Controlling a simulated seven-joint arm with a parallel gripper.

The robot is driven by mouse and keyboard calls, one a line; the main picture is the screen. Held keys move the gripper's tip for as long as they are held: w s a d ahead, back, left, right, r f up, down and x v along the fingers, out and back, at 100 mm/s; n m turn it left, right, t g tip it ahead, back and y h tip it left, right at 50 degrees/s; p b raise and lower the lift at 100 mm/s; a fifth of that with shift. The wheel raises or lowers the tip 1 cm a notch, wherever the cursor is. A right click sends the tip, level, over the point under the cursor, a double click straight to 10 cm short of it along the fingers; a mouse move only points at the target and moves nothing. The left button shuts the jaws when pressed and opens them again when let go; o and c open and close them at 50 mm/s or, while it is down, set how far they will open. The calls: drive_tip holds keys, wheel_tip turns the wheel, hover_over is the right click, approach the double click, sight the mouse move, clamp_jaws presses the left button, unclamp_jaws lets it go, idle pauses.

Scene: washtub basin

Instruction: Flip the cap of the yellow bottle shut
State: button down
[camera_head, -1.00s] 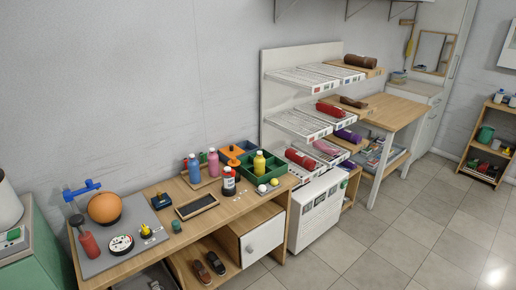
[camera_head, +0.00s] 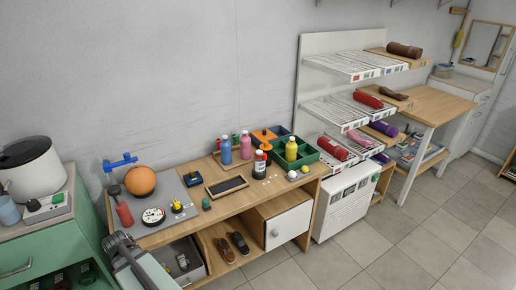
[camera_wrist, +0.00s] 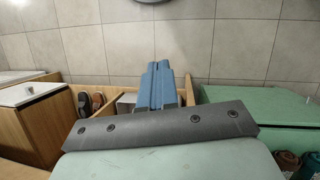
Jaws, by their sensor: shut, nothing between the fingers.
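The yellow bottle (camera_head: 291,149) stands upright at the right part of the wooden bench, by the green divided tray (camera_head: 307,156). Its cap is too small in the head view to tell whether it is open or shut. The bottle does not show in the wrist view. My gripper (camera_wrist: 158,68) shows in the wrist view with its two blue-grey fingers together and nothing between them. It is well away from the bottle. In the head view, part of my arm shows at the lower left, in front of the bench.
Shoes (camera_head: 240,243) sit on the shelf below. A green cabinet (camera_head: 50,235) stands left.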

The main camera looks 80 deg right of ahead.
drive_tip(key=s+d+r+m, duration=0.1)
drive_tip(key=d+r+m, duration=0.1)
drive_tip(key=d+r, duration=0.4)
drive_tip(key=s+d+r+m+t, duration=0.1)
drive_tip(key=d+r+m, duration=0.2)
drive_tip(key=d, duration=0.9)
drive_tip(key=s+d+r+m, duration=0.1)
drive_tip(key=d+r+m, duration=0.1)
drive_tip(key=d+r, duration=0.7)
drive_tip(key=shift+s+r+t+h, duration=0.1)
drive_tip(key=shift+r+t+h, duration=0.05)
drive_tip(key=shift+t+h, duration=0.25)
drive_tip(key=s+d+r+m, duration=0.2)
drive_tip(key=d, duration=0.4)
drive_tip(key=s+d+r+m, duration=0.2)
drive_tip(key=s+d+r, duration=0.1)
drive_tip(key=d, duration=0.4)
wheel_tip(320, 180, up, 17)
drive_tip(key=m+h, duration=0.3)
drive_tip(key=m, duration=0.6)
hover_over(292, 138)
drive_tip(key=w+a, duration=0.2)
drive_tip(key=a, duration=0.1)
drive_tip(key=shift+w+f, duration=0.2)
drive_tip(key=shift+d+f, duration=0.1)
drive_tip(key=shift+f, duration=0.05)
drive_tip(key=x, duration=1.2)
drive_tip(key=shift+w+a+f, duration=0.2)
drive_tip(key=shift+a, duration=0.1)
drive_tip(key=shift+f, duration=0.75)
